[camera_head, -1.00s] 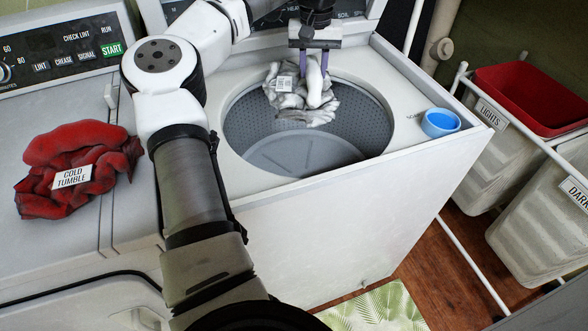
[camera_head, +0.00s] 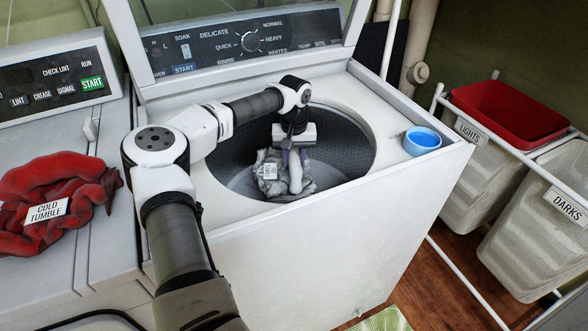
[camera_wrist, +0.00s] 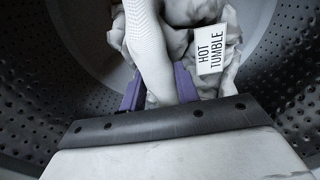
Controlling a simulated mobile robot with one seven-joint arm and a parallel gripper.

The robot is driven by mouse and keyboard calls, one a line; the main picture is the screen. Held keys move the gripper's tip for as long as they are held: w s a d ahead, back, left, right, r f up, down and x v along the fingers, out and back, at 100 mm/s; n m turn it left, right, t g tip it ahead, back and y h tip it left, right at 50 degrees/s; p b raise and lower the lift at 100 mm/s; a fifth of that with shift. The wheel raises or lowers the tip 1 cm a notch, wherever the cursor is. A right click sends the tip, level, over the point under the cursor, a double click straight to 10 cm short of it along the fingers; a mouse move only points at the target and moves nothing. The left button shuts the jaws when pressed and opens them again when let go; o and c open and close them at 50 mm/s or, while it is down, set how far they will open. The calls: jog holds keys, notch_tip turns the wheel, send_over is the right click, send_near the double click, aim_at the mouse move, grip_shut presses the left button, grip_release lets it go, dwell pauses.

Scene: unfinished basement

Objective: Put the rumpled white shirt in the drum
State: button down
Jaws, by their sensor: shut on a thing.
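The rumpled white shirt (camera_head: 292,178) is inside the washer drum (camera_head: 343,140), down near the drum's bottom. It looks greyish and carries a tag that reads "HOT TUMBLE" in the wrist view (camera_wrist: 205,75). My gripper (camera_head: 292,155) reaches down through the round opening and is shut on the shirt. Its purple fingers (camera_wrist: 158,85) grip the cloth on both sides of a thick white fold. The perforated drum wall (camera_wrist: 50,105) surrounds the shirt in the wrist view. I cannot tell whether the shirt touches the drum floor.
A red garment (camera_head: 60,205) tagged "COLD TUMBLE" lies on the dryer at left. A blue cup (camera_head: 422,140) stands on the washer's right corner. Hampers marked lights (camera_head: 467,131) and darks (camera_head: 566,207) stand at right. The washer lid (camera_head: 240,40) is open.

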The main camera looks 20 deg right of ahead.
notch_tip(320, 180, down, 4)
jog(key=shift+f+p, duration=0.25)
jog(key=shift+p, duration=0.05)
jog(key=shift+f, duration=0.15)
jog(key=shift+f, duration=0.15)
jog(key=shift+f+b, duration=0.45)
jog(key=shift+f, duration=0.05)
jog(key=c, duration=1)
grip_release()
jog(key=shift+c, duration=0.2)
jog(key=shift+r, duration=0.1)
